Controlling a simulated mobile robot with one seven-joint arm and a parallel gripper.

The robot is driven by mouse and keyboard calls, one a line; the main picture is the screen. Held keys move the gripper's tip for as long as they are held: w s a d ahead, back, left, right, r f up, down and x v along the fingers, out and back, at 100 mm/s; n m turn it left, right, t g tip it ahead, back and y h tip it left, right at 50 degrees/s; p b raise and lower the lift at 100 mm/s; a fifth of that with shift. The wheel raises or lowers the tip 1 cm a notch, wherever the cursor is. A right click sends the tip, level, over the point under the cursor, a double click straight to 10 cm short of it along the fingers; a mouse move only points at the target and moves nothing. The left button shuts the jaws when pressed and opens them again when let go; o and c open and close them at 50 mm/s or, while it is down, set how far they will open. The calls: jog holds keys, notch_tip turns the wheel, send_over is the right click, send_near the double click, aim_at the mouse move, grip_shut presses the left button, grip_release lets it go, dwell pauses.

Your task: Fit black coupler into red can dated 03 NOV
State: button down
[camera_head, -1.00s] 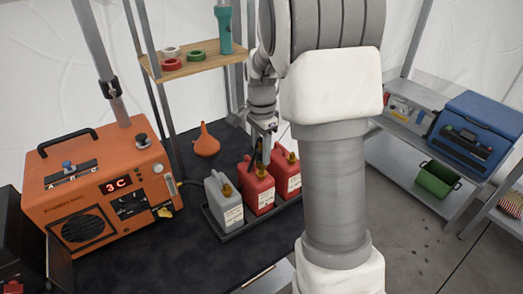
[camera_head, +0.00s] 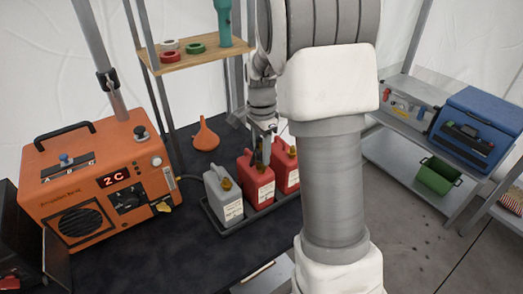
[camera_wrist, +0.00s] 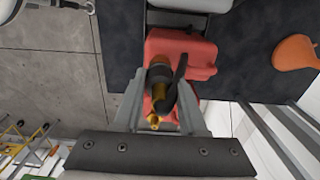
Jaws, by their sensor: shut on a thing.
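My gripper (camera_head: 264,152) is above the middle red can (camera_head: 255,188), with its fingers close to the can's top. In the wrist view my gripper (camera_wrist: 160,108) is shut on the black coupler (camera_wrist: 161,76), which has brass-coloured parts. The coupler overlaps the same red can (camera_wrist: 192,45) there; I cannot tell whether it is seated in the opening. A second red can (camera_head: 287,170) stands just right of the middle one, partly hidden by my arm. The cans carry pale labels, but their dates are too small to read.
A grey can (camera_head: 223,198) stands left of the red ones in a dark tray (camera_head: 235,226). An orange machine (camera_head: 95,185) fills the table's left side. An orange funnel (camera_head: 206,136) lies behind the cans. A wooden shelf (camera_head: 215,55) holds tape rolls and a teal flask.

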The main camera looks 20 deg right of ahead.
jog(key=shift+f, duration=0.15)
jog(key=shift+c, duration=1.9)
grip_release()
notch_tip(320, 180, up, 17)
jog(key=shift+r+p, duration=0.2)
jog(key=shift+p, duration=0.15)
